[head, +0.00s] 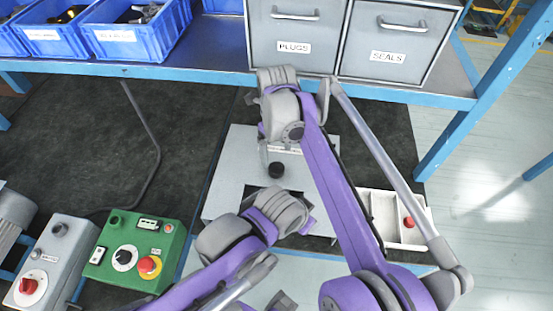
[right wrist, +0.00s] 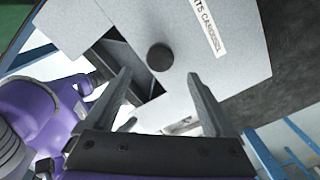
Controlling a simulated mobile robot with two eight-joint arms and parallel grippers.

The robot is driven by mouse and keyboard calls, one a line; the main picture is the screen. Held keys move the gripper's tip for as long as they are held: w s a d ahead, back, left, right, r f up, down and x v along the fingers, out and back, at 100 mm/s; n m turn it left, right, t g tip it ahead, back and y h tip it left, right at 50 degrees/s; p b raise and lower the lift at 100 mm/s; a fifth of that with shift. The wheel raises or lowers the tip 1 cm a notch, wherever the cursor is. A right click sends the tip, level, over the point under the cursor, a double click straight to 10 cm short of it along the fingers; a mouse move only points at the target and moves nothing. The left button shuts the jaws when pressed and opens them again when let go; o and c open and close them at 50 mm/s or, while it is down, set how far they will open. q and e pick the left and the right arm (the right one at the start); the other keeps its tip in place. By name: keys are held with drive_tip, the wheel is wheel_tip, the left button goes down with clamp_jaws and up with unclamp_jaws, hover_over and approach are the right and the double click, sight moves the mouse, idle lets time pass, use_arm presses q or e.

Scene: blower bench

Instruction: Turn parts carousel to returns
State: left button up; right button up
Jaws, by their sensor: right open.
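The parts carousel (head: 233,160) is a light grey flat-topped unit with a black round knob (head: 276,170) and a label behind the knob. In the right wrist view, the knob (right wrist: 160,57) stands on the carousel top (right wrist: 245,60), beside a dark cut-out (right wrist: 128,62) showing compartment walls. My right gripper (right wrist: 159,76) is open and empty, its fingers spread with the knob just beyond and between the tips in the picture. I see no contact. My left gripper does not show.
A grey shelf above holds drawer boxes labelled PLUGS (head: 296,47) and SEALS (head: 393,50), with blue bins (head: 130,42) at left. A green control box (head: 137,250) and a grey switch box (head: 52,262) stand at lower left. A white tray (head: 418,240) is at right.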

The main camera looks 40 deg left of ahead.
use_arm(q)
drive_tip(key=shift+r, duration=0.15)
use_arm(e)
wheel_tip(320, 180, up, 4)
drive_tip(key=shift+r, duration=0.2)
idle(0.4)
